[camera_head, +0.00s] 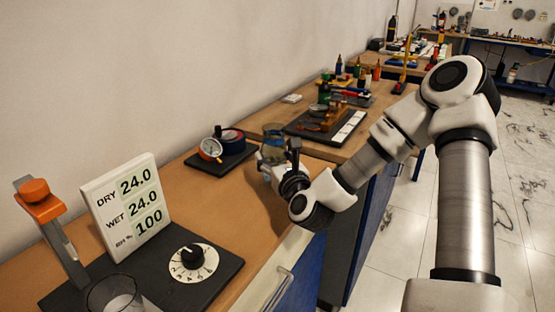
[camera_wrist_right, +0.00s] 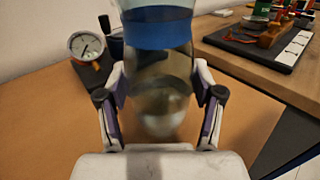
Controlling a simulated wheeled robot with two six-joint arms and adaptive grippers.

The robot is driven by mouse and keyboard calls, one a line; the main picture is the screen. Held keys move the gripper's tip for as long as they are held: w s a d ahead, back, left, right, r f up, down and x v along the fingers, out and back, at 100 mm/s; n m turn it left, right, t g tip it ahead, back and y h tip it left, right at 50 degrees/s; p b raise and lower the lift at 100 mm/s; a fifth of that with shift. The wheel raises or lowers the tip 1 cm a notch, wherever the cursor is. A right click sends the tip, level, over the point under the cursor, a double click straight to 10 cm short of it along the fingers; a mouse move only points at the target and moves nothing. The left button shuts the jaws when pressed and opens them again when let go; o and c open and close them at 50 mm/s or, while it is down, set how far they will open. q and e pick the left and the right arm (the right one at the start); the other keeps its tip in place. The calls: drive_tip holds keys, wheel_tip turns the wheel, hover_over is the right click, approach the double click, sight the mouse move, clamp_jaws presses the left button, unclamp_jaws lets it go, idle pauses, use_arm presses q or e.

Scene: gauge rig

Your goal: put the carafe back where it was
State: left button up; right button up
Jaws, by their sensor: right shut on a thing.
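The carafe (camera_head: 273,145) is a clear glass vessel with a blue band, near the far end of the bench top in the head view. In the right wrist view the carafe (camera_wrist_right: 158,70) stands between my two fingers, its top cut off by the frame edge. My right gripper (camera_wrist_right: 160,88) is shut on its sides. In the head view my right gripper (camera_head: 275,168) partly hides the carafe's lower part. It looks upright, but I cannot tell whether its base touches the bench. My left gripper is not in view.
A dial gauge (camera_head: 210,148) on a dark base stands just left of the carafe. A display board (camera_head: 126,205) and a knob plate (camera_head: 192,262) are nearer, with a glass beaker (camera_head: 115,294). A dark tray (camera_head: 310,128) lies beyond. Bare wood lies between display and gauge.

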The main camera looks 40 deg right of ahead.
drive_tip(key=shift+a+f, duration=0.1)
drive_tip(key=shift+f, duration=0.8)
drive_tip(key=shift+w+d+f, duration=0.2)
drive_tip(key=shift+w+d, duration=0.1)
drive_tip(key=shift+s+a+r, duration=0.1)
drive_tip(key=shift+s, duration=0.15)
drive_tip(key=o, duration=1.5)
drive_tip(key=shift+w, duration=0.15)
